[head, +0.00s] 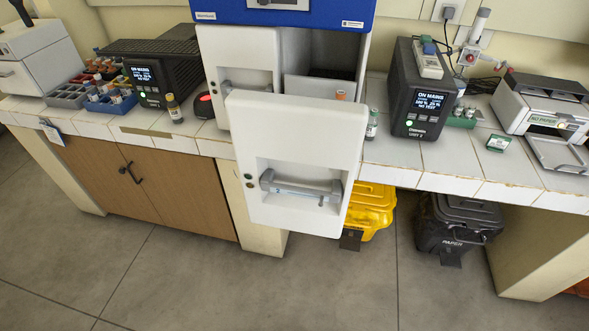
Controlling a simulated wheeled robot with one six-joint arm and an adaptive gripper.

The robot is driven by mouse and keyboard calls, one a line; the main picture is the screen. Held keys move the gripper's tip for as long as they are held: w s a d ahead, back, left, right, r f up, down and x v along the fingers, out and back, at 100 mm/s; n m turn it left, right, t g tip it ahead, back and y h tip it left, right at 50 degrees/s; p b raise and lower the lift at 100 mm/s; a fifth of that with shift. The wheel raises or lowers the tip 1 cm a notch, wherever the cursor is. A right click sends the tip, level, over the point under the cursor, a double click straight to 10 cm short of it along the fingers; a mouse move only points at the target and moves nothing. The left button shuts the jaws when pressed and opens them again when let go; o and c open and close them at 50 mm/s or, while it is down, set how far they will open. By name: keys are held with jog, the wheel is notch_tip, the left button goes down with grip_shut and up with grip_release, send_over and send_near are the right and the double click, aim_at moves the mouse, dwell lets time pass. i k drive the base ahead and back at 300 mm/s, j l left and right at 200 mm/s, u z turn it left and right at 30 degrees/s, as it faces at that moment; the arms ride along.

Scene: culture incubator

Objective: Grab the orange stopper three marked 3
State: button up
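A small orange thing (341,95) shows just above the top edge of the pulled-out white front (290,150) of the blue-topped incubator (282,16). It may be an orange stopper, but most of it is hidden behind that front and I can read no 3 on it. Several small items with orange or red tops stand in the blue rack (110,103) and grey rack (68,97) at the left; their markings are too small to read. My gripper is not in view.
The pulled-out front, with its bar handle (300,188), juts past the bench edge. A dark vial (173,108) and a green-labelled vial (372,124) stand either side of the incubator. A yellow bin (370,208) and black bin (455,222) stand below. The floor in front is clear.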

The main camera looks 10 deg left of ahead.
aim_at(109, 61)
jog(key=i+j+u, duration=0.1)
jog(key=u, duration=0.4)
jog(key=i+j+u, duration=0.1)
jog(key=j+u, duration=0.15)
jog(key=u, duration=0.25)
jog(key=i+j+u, duration=0.15)
jog(key=u, duration=0.35)
jog(key=i+u, duration=0.15)
jog(key=u, duration=0.35)
jog(key=i+u, duration=0.1)
jog(key=i, duration=3.3)
jog(key=i+z, duration=0.15)
jog(key=i, duration=0.35)
jog(key=i+z, duration=0.15)
jog(key=z, duration=0.2)
jog(key=i+j+z, duration=0.1)
jog(key=z, duration=0.25)
